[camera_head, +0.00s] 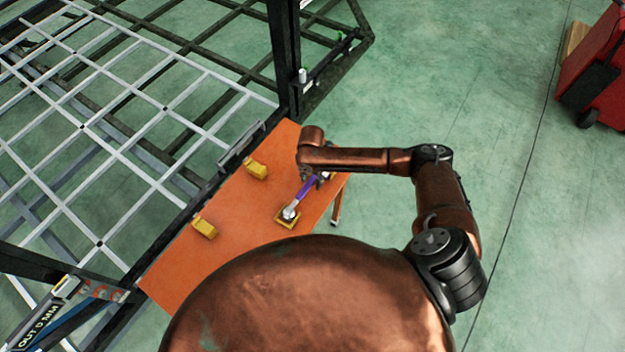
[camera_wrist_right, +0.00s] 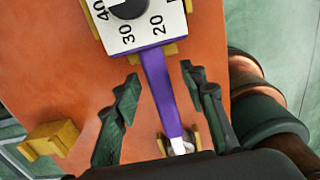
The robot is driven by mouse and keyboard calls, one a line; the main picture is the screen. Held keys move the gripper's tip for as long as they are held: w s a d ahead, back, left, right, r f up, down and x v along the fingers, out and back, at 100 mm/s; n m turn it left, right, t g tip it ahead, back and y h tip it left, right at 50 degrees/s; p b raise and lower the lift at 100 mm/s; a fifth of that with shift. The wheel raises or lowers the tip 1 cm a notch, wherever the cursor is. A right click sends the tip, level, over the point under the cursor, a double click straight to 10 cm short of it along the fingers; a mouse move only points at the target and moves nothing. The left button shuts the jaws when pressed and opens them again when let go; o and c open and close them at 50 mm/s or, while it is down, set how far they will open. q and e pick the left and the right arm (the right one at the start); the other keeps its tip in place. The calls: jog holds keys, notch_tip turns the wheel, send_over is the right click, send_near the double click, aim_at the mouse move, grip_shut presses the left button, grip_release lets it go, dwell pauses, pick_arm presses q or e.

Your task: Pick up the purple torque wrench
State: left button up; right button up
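In the right wrist view the purple handle (camera_wrist_right: 161,88) runs down from a white dial face marked 20, 30 and 40. My right gripper (camera_wrist_right: 160,73) is open, with one dark finger on each side of the handle and gaps between. In the head view my right gripper (camera_head: 319,178) is over the handle's far end and partly hides it. My left gripper is not in view.
Two yellow blocks, one farther back (camera_head: 257,169) and one nearer (camera_head: 204,227), stand on the table. A dark metal frame with a pale grid (camera_head: 110,150) borders its left side. A red cabinet (camera_head: 597,75) is at far right. Green floor right of the table is clear.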

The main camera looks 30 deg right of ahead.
jog(key=shift+w+f, duration=0.3)
jog(key=shift+f, duration=0.9)
jog(key=shift+s+d, duration=0.1)
jog(key=shift+s, duration=0.1)
jog(key=shift+w+f, duration=0.1)
jog(key=shift+w, duration=0.05)
jog(key=shift+c, duration=1.4)
jog(key=c, duration=0.6)
grip_shut()
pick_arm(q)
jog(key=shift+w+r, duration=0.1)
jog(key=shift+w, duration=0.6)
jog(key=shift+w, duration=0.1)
